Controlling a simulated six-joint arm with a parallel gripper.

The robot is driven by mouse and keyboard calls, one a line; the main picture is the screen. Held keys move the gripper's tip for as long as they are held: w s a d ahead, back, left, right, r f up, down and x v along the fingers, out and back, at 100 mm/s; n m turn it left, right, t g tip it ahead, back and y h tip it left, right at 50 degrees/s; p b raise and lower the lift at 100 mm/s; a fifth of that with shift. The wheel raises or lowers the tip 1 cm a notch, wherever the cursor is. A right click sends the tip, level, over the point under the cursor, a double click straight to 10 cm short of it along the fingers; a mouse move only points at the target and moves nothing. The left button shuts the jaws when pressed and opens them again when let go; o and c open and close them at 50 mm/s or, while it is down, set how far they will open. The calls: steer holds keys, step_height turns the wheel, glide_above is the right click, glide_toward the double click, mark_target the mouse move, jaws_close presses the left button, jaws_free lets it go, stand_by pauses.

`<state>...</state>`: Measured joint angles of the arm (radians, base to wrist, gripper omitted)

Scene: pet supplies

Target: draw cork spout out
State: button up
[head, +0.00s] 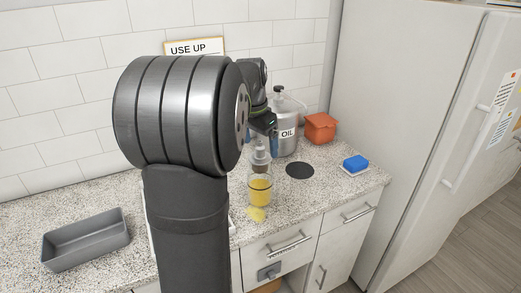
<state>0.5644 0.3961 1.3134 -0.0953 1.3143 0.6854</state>
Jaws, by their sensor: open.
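A clear glass bottle (259,190) with yellow liquid stands on the speckled counter. A grey-brown spout piece (260,157) sits at its top; whether it is seated in the neck or how deep is too small to tell. My gripper (264,130) is open, just above the spout and in front of the oil can. Its fingers are small and dark here, and a gap to the spout cannot be judged. My own arm covers the area left of the bottle.
A metal can labelled OIL (284,132) stands right behind the bottle. Nearby are a dark round disc (299,171), an orange container (320,128) and a blue sponge (356,162) on a white dish. A grey tray (86,240) lies at left.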

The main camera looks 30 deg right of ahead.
steer(key=shift+w+d+f, duration=0.1)
steer(key=shift+d+f, duration=0.05)
steer(key=shift+f, duration=0.6)
steer(key=shift+d+f, duration=0.1)
steer(key=shift+f, duration=0.65)
steer(key=c, duration=1.1)
steer(key=shift+o, duration=0.2)
steer(key=shift+r, duration=3.5)
